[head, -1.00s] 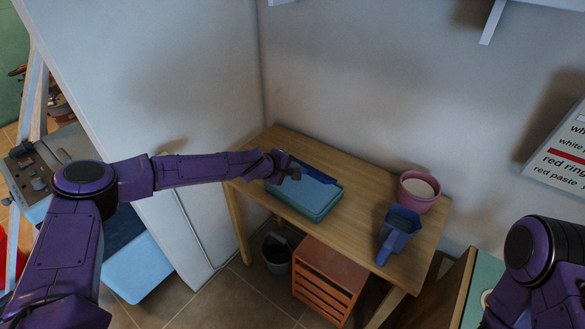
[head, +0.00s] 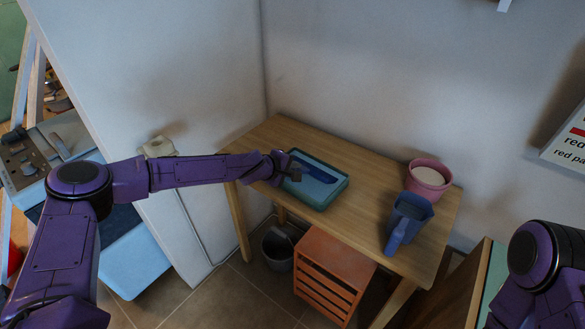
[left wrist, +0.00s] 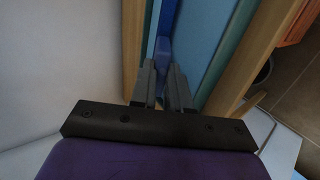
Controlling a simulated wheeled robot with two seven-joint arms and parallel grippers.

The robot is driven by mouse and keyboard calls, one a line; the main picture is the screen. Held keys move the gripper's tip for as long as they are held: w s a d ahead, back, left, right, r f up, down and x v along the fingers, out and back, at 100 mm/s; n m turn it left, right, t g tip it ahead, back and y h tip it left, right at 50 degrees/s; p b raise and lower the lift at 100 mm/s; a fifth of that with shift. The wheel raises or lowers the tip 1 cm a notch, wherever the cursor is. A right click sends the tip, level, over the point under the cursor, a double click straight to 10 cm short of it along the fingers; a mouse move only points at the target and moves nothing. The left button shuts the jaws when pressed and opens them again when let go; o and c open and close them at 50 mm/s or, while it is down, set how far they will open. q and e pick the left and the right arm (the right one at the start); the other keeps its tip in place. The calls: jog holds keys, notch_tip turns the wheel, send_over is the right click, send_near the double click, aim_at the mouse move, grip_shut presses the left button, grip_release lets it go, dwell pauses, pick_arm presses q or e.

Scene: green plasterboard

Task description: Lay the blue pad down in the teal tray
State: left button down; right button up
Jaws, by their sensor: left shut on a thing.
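The teal tray (head: 343,188) lies on the wooden table, with a lighter blue floor inside its rim. My left gripper (head: 292,172) is at the tray's left end, shut on the dark blue pad (head: 318,174). The pad extends to the right from the gripper, over the tray's inside. I cannot tell whether it touches the tray floor. In the left wrist view, the blue pad (left wrist: 163,52) shows between the fingers of my left gripper (left wrist: 163,88), and the tray (left wrist: 228,45) spreads to the right. My right gripper is out of view.
A pink pot (head: 428,180) with pale contents and a blue scoop-like vessel (head: 407,220) stand on the right of the wooden table (head: 285,137). An orange slatted crate (head: 330,270) and a dark bin (head: 277,250) are below. A white partition (head: 170,80) stands left.

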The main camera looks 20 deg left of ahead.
pick_arm(q)
jog(key=c, duration=1)
grip_release()
jog(key=shift+s+a+r, duration=0.2)
jog(key=shift+s+r, duration=0.05)
jog(key=shift+s, duration=0.05)
jog(key=b+v, duration=0.1)
jog(key=v, duration=0.8)
jog(key=shift+s+r, duration=0.2)
jog(key=shift+s, duration=0.15)
